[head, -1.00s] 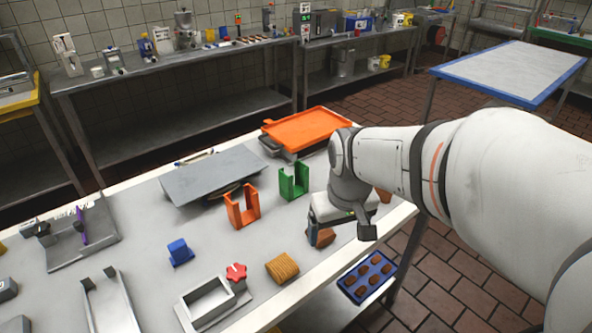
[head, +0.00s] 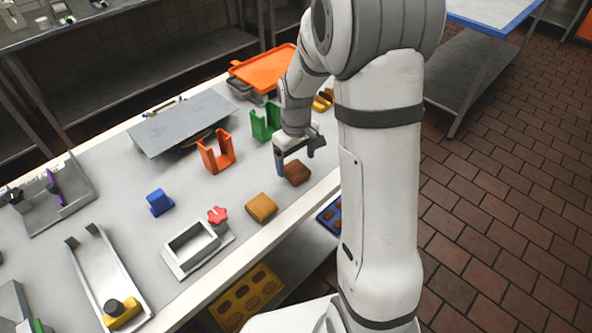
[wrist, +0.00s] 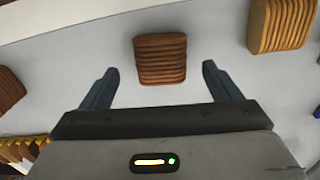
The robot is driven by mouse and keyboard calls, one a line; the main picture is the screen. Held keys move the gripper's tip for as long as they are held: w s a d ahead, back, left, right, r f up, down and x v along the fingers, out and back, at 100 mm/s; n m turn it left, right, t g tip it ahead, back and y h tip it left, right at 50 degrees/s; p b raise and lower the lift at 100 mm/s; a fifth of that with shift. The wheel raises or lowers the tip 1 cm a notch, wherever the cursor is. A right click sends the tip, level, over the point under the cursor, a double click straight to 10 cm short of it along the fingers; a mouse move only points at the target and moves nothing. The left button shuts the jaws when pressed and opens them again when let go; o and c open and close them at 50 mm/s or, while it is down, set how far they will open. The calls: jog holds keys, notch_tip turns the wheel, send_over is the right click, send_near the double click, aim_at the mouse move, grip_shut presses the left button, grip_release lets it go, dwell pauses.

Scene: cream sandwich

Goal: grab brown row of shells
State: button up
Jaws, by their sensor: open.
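The brown row of shells (head: 297,174) is a ridged block lying on the light worktop. In the wrist view the brown row of shells (wrist: 161,58) sits between and just ahead of my two fingers, with space on both sides. My gripper (head: 298,160) is open and empty, pointing down beside the brown row. In the wrist view my gripper (wrist: 160,75) shows both dark blue fingers spread apart. I cannot tell the exact height of the fingertips above the worktop.
A tan row of shells (head: 261,208) lies nearby, and shows at upper right in the wrist view (wrist: 282,25). Another brown piece (wrist: 9,89) is at left. Green (head: 265,123) and orange (head: 216,152) holders stand behind. The worktop's front edge (head: 300,212) is close.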

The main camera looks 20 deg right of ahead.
aim_at(296, 168)
notch_tip(296, 168, down, 4)
jog(key=shift+r, duration=0.1)
jog(key=c, duration=1)
